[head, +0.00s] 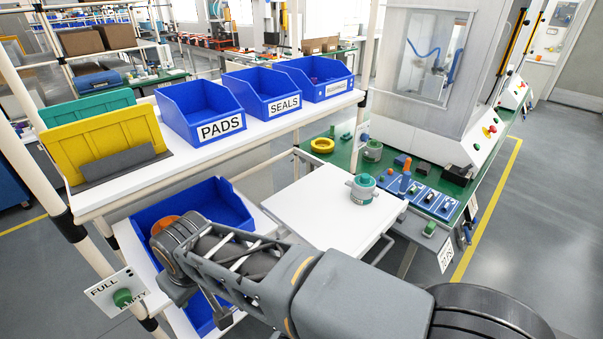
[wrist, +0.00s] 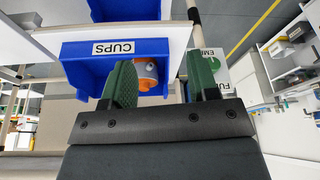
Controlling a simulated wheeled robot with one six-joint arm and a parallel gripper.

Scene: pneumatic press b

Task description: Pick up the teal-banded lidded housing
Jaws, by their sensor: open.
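A grey lidded housing with teal on it (head: 363,190) stands upright on the white side table in the head view. A similar grey-and-green part (head: 373,150) stands behind it on the green bench; I cannot tell whether it has the same band. My gripper (wrist: 158,72) is open and empty in the wrist view. It faces a blue bin labelled CUPS (wrist: 75,68). An orange-and-grey part (wrist: 147,76) sits in that bin, seen between the two green fingers. The teal housing does not show in the wrist view, and my fingers are not visible in the head view.
Blue bins marked PADS (head: 207,128) and SEALS (head: 287,104) stand on the upper rack shelf. The white side table (head: 315,205) is otherwise clear. A yellow ring (head: 322,145) and small parts lie on the green bench. A FULL/EMPTY sign (head: 112,292) is beside the rack.

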